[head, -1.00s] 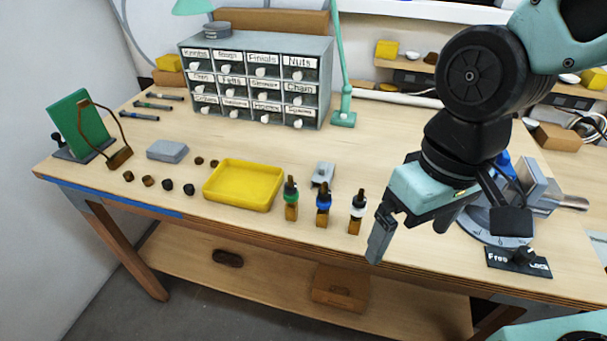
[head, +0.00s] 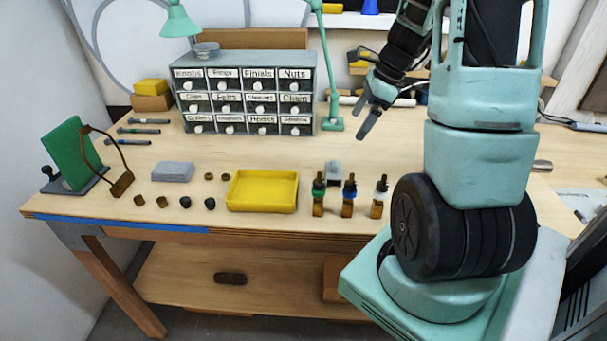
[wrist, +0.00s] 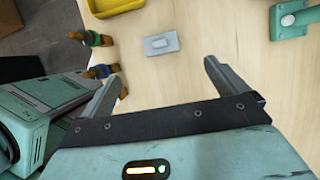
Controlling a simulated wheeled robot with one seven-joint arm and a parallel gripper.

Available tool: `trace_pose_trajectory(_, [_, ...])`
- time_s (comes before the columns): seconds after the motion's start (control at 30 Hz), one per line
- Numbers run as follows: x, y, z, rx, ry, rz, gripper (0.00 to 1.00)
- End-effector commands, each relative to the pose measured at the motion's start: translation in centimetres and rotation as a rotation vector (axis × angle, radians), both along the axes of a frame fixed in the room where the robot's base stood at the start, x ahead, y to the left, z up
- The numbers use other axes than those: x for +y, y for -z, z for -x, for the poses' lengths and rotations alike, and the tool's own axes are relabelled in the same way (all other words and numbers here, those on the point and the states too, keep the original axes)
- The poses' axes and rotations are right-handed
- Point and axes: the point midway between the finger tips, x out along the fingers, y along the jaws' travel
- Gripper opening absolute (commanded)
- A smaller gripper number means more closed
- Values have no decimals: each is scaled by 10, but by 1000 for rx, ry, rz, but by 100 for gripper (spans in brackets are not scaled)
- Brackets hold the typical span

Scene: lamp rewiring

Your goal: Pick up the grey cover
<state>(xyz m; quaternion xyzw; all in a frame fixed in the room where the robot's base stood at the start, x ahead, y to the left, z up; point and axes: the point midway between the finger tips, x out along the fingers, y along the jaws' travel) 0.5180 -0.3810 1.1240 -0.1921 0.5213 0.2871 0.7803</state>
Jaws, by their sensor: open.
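The grey cover, a small flat plate with a raised middle, lies on the workbench (head: 260,160). In the head view the cover (head: 333,171) is just behind the dropper bottles, partly hidden by them. In the wrist view the cover (wrist: 161,46) lies beyond my fingertips, roughly centred between them, and nothing touches it. My gripper (head: 366,110) is open and empty, raised above the bench near the lamp base. Its two spread fingers also show in the wrist view (wrist: 163,78).
The yellow tray (head: 262,206) is left of the cover. The green lamp base (head: 333,124) and drawer cabinet (head: 247,92) stand behind. A grey block (head: 173,171) lies further left.

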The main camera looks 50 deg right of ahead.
Motion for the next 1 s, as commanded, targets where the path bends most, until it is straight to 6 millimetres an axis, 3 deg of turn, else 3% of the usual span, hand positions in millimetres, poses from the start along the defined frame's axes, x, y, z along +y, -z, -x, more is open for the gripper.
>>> trace_pose_trajectory(0.5, [25, 91, -27, 5, 1, -5, 98])
trace_pose_trajectory(0.87, [32, 119, -36, 2, 0, -2, 98])
trace_pose_trajectory(1.0, [37, 137, -40, 4, 1, -4, 98])
